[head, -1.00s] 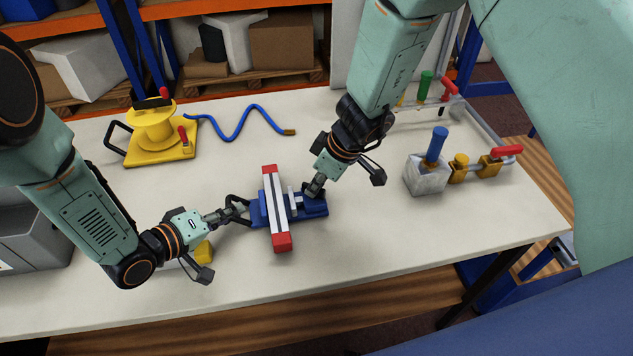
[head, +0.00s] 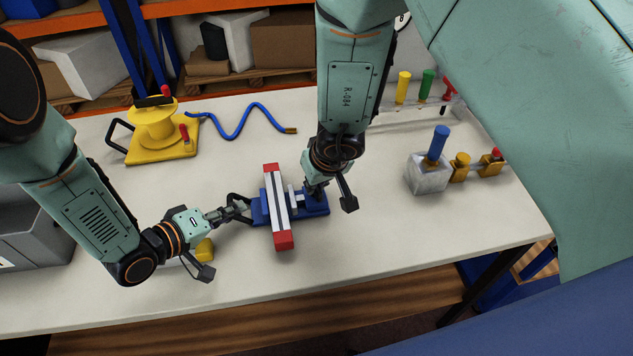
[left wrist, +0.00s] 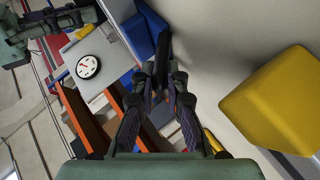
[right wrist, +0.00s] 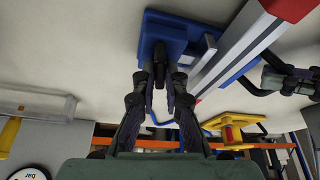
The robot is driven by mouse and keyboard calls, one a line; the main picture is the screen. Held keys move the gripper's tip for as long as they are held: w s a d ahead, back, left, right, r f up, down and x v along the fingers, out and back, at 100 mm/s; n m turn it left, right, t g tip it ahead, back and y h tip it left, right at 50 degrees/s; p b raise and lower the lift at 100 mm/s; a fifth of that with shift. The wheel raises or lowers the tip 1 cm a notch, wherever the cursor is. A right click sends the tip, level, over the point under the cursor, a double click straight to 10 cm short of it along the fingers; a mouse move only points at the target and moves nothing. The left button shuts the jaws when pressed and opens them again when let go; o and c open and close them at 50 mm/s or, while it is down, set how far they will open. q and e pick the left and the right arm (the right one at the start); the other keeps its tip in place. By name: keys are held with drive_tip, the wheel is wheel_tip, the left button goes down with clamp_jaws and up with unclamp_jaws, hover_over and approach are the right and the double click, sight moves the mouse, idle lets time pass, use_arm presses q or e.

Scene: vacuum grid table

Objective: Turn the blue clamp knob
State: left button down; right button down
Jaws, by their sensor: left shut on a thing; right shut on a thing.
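The blue clamp (head: 318,208) lies mid-table, with a pale bar with red ends (head: 276,205) across it. My left gripper (head: 234,210) is shut on the black handle (left wrist: 162,55) at the clamp's left end. My right gripper (head: 316,190) comes from above and is shut on the dark knob (right wrist: 159,62) at the clamp's right end. The fingers hide much of the knob. The blue clamp body also shows in the right wrist view (right wrist: 168,32) and the left wrist view (left wrist: 138,40).
A yellow block (head: 204,249) lies close under my left gripper. A yellow spool device (head: 155,135) and a blue hose (head: 240,127) are at the back left. A grey block with a blue cylinder (head: 428,178) stands to the right. The table's front is clear.

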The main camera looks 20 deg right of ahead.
drive_tip(key=shift+w+r, duration=0.1)
drive_tip(key=shift+w, duration=0.05)
idle(0.3)
drive_tip(key=c, duration=1.4)
unclamp_jaws()
